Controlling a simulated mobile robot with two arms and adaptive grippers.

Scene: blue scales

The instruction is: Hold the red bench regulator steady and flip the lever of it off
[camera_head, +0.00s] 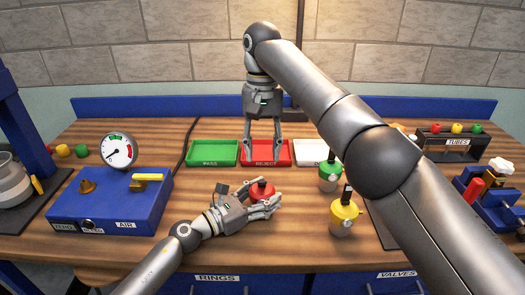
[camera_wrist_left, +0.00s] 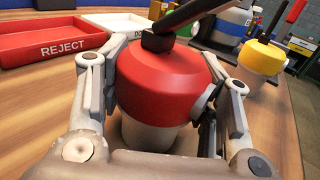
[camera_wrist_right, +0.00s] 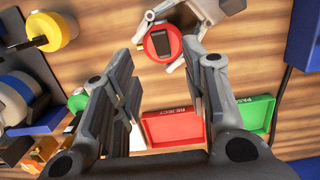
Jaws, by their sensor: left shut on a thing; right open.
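The red bench regulator (camera_head: 263,189) stands upright on the wooden table in front of the REJECT tray. It has a red cap (camera_wrist_left: 165,80) and a pale body. A dark lever (camera_wrist_left: 190,16) rises at a slant from its cap; the lever also shows from above in the right wrist view (camera_wrist_right: 161,42). My left gripper (camera_head: 268,205) is shut on the red regulator, one finger on each side of it. My right gripper (camera_head: 263,146) is open and empty, pointing down over the REJECT tray, behind the regulator and apart from it.
Green (camera_head: 328,178) and yellow (camera_head: 344,216) regulators stand close to the right. Behind are the green PASS tray (camera_head: 212,153), red REJECT tray (camera_head: 284,153) and a white tray (camera_head: 310,152). A blue box with a gauge (camera_head: 118,151) sits left. My right arm crosses the right side.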

